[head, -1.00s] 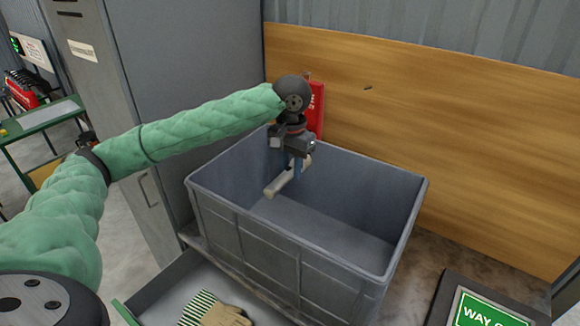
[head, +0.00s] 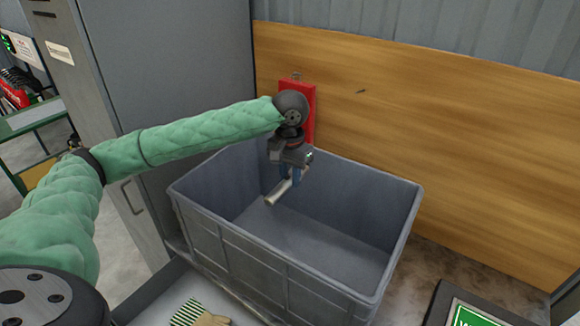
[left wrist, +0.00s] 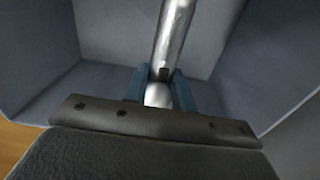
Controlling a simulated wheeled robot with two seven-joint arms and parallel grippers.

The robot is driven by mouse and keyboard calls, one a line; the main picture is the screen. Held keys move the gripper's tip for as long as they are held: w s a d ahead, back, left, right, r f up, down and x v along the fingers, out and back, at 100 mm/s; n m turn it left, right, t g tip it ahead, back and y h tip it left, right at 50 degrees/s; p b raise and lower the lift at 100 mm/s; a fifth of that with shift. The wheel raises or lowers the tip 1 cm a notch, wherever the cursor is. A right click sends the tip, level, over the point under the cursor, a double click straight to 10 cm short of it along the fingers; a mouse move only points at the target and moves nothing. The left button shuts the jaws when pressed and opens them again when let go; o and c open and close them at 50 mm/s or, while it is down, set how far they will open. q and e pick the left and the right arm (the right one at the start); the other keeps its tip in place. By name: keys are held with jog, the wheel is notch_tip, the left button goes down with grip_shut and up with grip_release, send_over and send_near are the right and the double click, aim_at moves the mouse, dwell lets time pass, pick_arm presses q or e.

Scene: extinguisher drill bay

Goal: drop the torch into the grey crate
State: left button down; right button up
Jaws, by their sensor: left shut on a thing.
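The torch (head: 280,194) is a pale metallic cylinder, tilted, its lower end toward the front left in the head view. My left gripper (head: 289,180) is shut on it, with blue fingers on either side. The left wrist view also shows the torch (left wrist: 170,42) between the fingers (left wrist: 158,88). The grey crate (head: 275,262) is a large open bin. The gripper and torch are over its opening, toward the back left; I cannot tell exactly how deep the torch hangs. The crate floor in view is bare. My right gripper is not in view.
A wooden board (head: 450,130) with a red box (head: 310,105) stands behind the crate. A grey cabinet (head: 185,60) stands at left. Gloves (head: 205,315) lie in front, and a green sign (head: 475,315) is at the lower right.

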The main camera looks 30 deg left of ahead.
aim_at(290, 176)
pick_arm(q)
jog(key=shift+f, duration=0.6)
jog(key=c, duration=1.1)
grip_release()
jog(key=shift+r+b, duration=0.4)
notch_tip(290, 176, up, 6)
jog(key=b, duration=0.2)
jog(key=shift+b, duration=0.3)
jog(key=shift+r, duration=0.45)
jog(key=shift+a, duration=0.1)
